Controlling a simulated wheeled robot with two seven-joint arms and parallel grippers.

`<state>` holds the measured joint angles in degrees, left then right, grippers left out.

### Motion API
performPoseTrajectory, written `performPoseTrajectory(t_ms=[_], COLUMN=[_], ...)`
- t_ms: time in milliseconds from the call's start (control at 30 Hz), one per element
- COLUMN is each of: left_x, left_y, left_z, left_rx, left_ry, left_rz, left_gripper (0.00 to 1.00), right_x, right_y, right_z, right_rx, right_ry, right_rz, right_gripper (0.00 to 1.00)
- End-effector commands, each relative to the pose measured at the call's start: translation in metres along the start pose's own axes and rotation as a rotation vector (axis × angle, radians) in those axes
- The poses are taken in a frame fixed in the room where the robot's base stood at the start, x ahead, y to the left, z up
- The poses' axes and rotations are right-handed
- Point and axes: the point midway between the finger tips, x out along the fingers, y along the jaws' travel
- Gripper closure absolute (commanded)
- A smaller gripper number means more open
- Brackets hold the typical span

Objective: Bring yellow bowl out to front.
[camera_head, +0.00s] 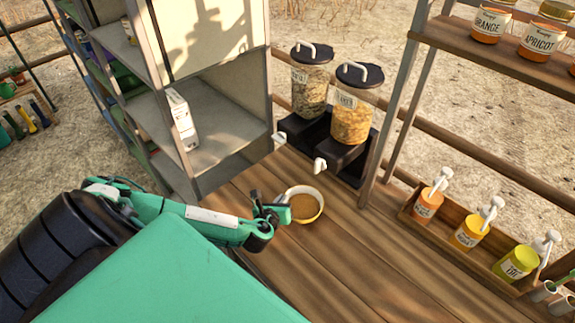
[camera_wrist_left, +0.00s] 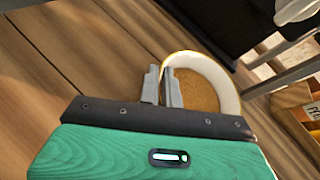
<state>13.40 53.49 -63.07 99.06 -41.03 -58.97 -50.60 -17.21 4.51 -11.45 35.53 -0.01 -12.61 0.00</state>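The yellow bowl (camera_head: 318,213) sits on the wooden counter (camera_head: 330,260), with a pale rim, yellow outside and brown contents. My left gripper (camera_head: 284,207) reaches in from the left and is at the bowl's left edge. In the left wrist view the bowl (camera_wrist_left: 228,92) lies just beyond the fingers. The two fingers of the left gripper (camera_wrist_left: 162,86) are close together, one outside the rim and one inside, shut on the rim. The bowl looks level. My right gripper is not in view.
Two dispensers (camera_head: 309,80) (camera_head: 352,118) stand on a black base behind the bowl. A grey shelf unit (camera_head: 225,120) is at the back left. A wooden rack of pump bottles (camera_head: 465,235) lies to the right, below a shelf of jars (camera_head: 490,22). The counter in front is clear.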

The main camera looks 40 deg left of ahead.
Motion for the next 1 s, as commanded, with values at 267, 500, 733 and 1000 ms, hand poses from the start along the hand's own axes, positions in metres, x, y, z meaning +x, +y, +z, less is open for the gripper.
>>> performPoseTrajectory(t_ms=[267, 500, 733, 1000], left_x=[-0.023, -0.04, -0.051, -0.051], left_y=[0.014, 0.025, 0.031, 0.031], left_z=[-0.005, -0.009, -0.011, -0.012], left_rx=[0.002, 0.002, 0.0, 0.0], left_ry=[0.003, 0.003, 0.001, 0.0], left_rz=[0.001, 0.002, 0.001, 0.001], left_gripper=[1.0, 1.0, 1.0, 0.87], right_x=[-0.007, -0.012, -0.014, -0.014], right_y=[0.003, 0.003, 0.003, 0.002], right_z=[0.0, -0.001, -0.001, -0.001], right_rx=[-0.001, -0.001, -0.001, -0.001], right_ry=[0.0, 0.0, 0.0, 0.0], right_rz=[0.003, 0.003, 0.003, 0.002], right_gripper=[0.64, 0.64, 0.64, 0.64])
